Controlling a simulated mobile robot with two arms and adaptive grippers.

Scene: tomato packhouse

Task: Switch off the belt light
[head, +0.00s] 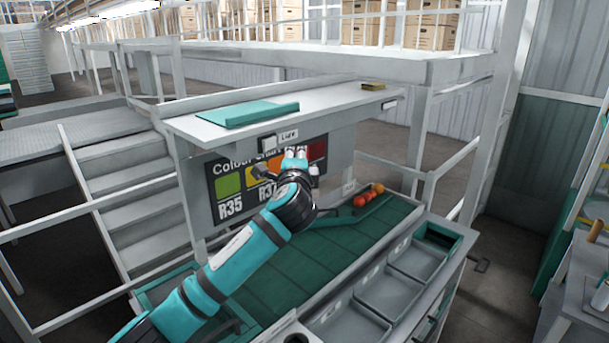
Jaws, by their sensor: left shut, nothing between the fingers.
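A small pale switch plate (269,143) sits on the front edge of the shelf over the belt. A label (288,134) beside it seems to read "Light", though it is small and blurred. Whether the switch is on or off I cannot tell. My left arm reaches up from the bottom left, and my left gripper (295,154) is shut and empty, just below and right of the switch plate in the picture. Whether it touches anything there is not clear. My right gripper is not in view.
A colour chart board (229,184) hangs below the shelf, partly hidden by my arm. A teal folder (248,114) lies on the shelf. Several tomatoes (361,200) lie at the far end of the green belt (340,239). Grey trays (387,293) line its right side.

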